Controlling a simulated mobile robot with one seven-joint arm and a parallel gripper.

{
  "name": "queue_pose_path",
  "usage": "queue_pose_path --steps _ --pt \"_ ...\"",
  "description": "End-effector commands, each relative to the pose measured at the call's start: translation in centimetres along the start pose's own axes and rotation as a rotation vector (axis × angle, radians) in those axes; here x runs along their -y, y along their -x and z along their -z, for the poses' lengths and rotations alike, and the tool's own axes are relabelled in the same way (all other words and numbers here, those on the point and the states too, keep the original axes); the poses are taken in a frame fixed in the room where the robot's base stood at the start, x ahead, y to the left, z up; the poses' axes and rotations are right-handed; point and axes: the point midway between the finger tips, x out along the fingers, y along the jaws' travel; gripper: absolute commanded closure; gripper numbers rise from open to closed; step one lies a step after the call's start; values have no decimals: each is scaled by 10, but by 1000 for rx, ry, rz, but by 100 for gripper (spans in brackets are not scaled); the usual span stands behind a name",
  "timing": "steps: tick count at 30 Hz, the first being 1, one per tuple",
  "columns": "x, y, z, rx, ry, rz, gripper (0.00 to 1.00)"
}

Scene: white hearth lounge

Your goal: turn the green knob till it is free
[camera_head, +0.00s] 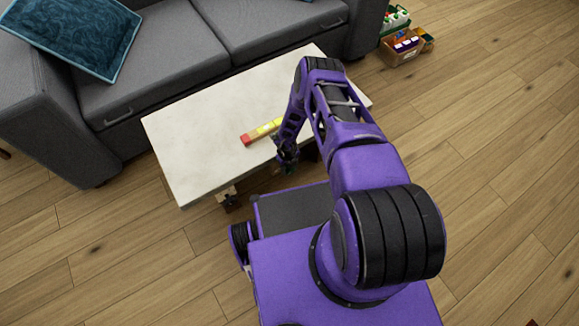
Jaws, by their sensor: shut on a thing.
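My purple arm reaches over the near edge of a white table (205,130). My gripper (288,164) points down just in front of the table's near edge. It is shut on a small dark green thing, the green knob (291,170), of which only a bit shows at the fingertips. The rest of the knob, and what it is fixed to, is hidden by the gripper and the arm. I cannot tell how far the knob has turned.
A red and yellow bar (262,131) lies on the tabletop, partly behind my arm. A grey sofa (160,60) with a blue cushion (80,32) stands behind the table. A box of bottles and other items (404,48) sits at the upper right. The wooden floor (490,130) to the right is clear.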

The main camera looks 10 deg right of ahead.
Motion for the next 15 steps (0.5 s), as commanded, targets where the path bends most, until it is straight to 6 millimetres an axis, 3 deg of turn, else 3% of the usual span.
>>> queue_pose_path --steps 3,4,6,9,15 --pt "0 -1 1 -2 0 0 100" --pt "0 -1 1 -2 0 0 46" --pt "0 0 1 -2 0 0 34" --pt "0 0 1 -1 0 0 18" --pt "0 0 0 -1 0 0 18"
